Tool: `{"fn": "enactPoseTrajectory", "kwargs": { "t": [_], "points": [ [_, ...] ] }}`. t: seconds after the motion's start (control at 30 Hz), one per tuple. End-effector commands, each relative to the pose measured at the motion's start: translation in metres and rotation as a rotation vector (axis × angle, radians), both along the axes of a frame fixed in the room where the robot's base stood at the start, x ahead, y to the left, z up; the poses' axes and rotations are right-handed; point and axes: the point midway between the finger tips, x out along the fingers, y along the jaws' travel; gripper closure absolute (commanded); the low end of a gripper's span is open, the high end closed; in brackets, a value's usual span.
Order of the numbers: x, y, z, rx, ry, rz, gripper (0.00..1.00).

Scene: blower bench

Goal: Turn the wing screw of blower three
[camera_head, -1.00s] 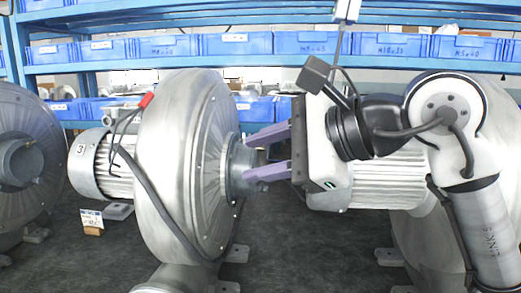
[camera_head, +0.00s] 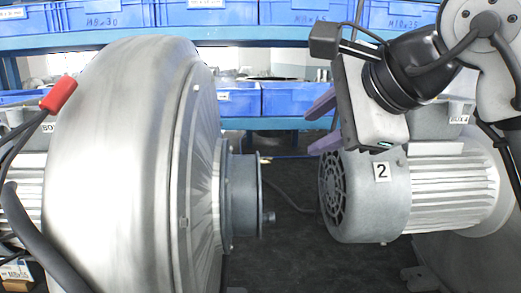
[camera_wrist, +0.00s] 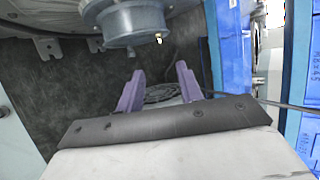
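Blower three (camera_head: 125,150) is the large silver blower at the left of the head view; its number plate is out of view now. Its grey hub (camera_head: 240,195) faces right, with a small screw (camera_head: 268,217) sticking out low on the end face.
A motor with plate 2 (camera_head: 365,195) stands close below and right of my gripper. Blue bins (camera_head: 290,98) line the shelf behind. A cable with a red end (camera_head: 58,94) hangs at the left. The dark bench between hub and motor is mostly clear.

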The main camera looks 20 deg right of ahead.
Motion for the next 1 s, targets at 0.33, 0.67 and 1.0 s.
{"fn": "enactPoseTrajectory", "kwargs": {
  "t": [0.33,0.67,1.0],
  "points": [
    [0.038,0.009,-0.028,0.002,0.002,0.004,0.64],
    [0.091,0.020,-0.066,0.002,0.001,0.004,0.64],
    [0.109,0.024,-0.080,0.001,0.000,0.002,0.64]
  ]
}}
